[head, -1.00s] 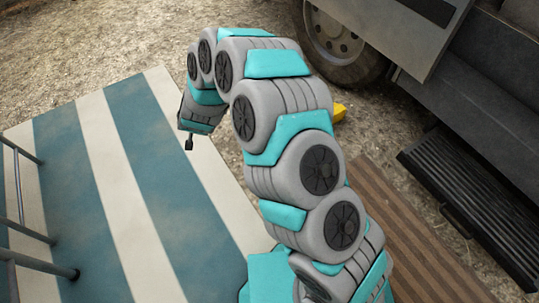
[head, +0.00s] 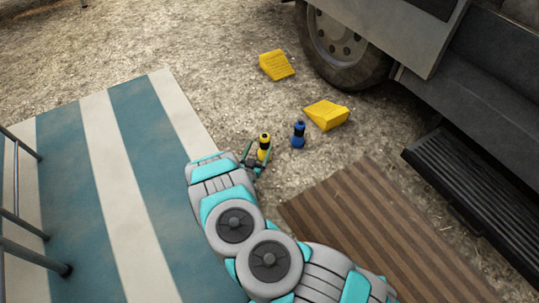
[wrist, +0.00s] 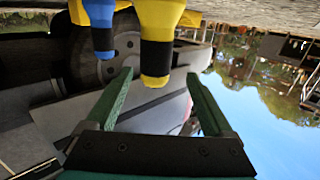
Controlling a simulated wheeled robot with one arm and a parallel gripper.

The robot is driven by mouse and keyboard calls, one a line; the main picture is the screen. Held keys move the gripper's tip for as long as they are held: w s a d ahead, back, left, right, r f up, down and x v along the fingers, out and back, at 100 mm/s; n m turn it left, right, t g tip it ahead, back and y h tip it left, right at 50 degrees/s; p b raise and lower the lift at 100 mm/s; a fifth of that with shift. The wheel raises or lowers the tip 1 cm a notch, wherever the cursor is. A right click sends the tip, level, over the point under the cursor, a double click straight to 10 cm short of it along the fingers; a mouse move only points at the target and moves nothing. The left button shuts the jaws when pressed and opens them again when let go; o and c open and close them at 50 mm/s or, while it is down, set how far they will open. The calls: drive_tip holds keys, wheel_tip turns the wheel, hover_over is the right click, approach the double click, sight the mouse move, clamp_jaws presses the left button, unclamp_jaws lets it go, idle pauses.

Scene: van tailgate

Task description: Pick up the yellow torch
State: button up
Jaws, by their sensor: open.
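The torch's base is partly hidden by the gripper in the head view.
A blue torch (head: 298,136) stands just right of the yellow one. Two yellow wheel chocks (head: 327,115) (head: 277,65) lie farther off, near the van wheel (head: 342,45). A brown striped mat (head: 380,225) and a blue-striped mat (head: 100,190) flank my arm.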

sight(267, 135)
drive_tip(key=shift+d+f, duration=0.45)
drive_tip(key=shift+f, duration=0.2)
drive_tip(key=shift+w+d+r, duration=0.1)
drive_tip(key=shift+w+d, duration=0.05)
drive_tip(key=shift+w, duration=0.25)
drive_tip(key=shift+r+x, duration=0.2)
drive_tip(key=shift+x, duration=1.55)
drive_tip(key=shift+r+x, duration=0.15)
drive_tip(key=shift+x, duration=1.65)
drive_tip(key=shift+c, duration=0.3)
clamp_jaws()
